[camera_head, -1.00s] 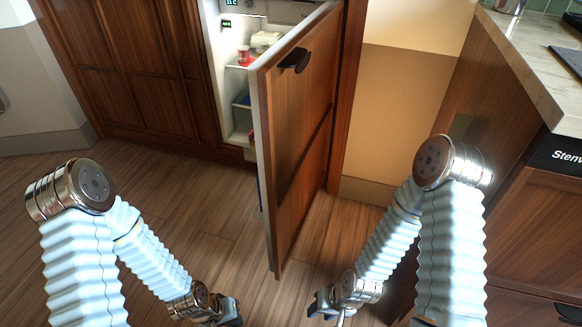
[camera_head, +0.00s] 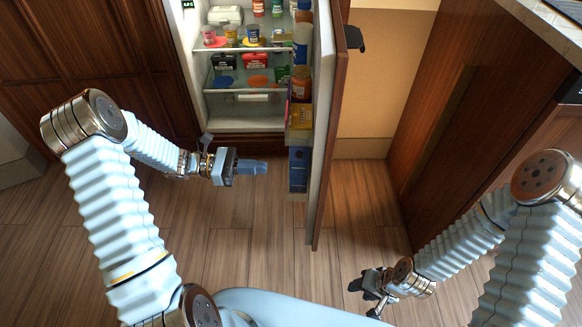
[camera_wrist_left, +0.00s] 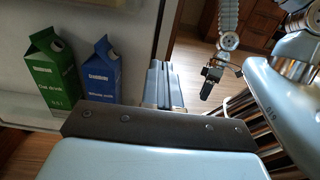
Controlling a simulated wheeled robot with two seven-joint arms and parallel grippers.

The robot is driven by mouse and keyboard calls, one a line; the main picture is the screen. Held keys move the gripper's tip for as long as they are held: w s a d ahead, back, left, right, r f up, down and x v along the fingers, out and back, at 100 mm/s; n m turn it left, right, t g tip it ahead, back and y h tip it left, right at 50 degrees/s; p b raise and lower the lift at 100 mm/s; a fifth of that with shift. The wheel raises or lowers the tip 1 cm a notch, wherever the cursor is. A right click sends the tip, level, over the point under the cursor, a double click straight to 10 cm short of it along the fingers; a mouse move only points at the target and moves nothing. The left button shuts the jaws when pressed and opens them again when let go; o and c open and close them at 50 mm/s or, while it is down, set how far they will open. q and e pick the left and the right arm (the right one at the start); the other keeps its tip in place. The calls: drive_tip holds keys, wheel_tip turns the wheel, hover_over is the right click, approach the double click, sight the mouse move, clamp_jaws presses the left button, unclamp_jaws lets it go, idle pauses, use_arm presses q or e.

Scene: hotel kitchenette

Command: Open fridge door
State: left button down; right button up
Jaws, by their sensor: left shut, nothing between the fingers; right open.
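The fridge door (camera_head: 328,130) stands wide open and is seen nearly edge-on in the head view. Its dark handle (camera_head: 356,40) sticks out on the outer, right side. The fridge interior (camera_head: 245,122) shows to the left of the door. My left gripper (camera_head: 262,167) is shut and empty, left of the door on its inner side, with a gap to it in the head view. In the left wrist view its fingers (camera_wrist_left: 163,84) are beside the door's inner side. My right gripper (camera_head: 362,284) is open and empty, low on the right, on the outer side of the door.
Door shelves hold bottles and cartons, including a green carton (camera_wrist_left: 52,68) and a blue carton (camera_wrist_left: 105,68). Fridge shelves hold several jars and boxes. A wooden counter side (camera_head: 450,130) stands at the right. The wooden floor (camera_head: 235,235) is clear.

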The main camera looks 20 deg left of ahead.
use_arm(q)
drive_tip(key=p+x, duration=0.1)
drive_tip(key=x, duration=1.2)
drive_tip(key=shift+d+p, duration=0.3)
use_arm(e)
drive_tip(key=shift+r, duration=0.85)
use_arm(q)
drive_tip(key=shift+f, duration=0.1)
drive_tip(key=b+x, duration=0.2)
drive_tip(key=x, duration=1.3)
drive_tip(key=shift+w+b, duration=0.3)
drive_tip(key=shift+b, duration=0.1)
use_arm(e)
wheel_tip(320, 180, down, 3)
drive_tip(key=shift+r, duration=0.1)
drive_tip(key=shift+d, duration=0.1)
use_arm(q)
drive_tip(key=s+a, duration=0.7)
drive_tip(key=a, duration=0.4)
drive_tip(key=shift+s+a, duration=0.35)
use_arm(e)
drive_tip(key=shift+s+a, duration=0.3)
drive_tip(key=shift+s, duration=0.2)
drive_tip(key=shift+s+a, duration=0.25)
drive_tip(key=shift+s, duration=0.2)
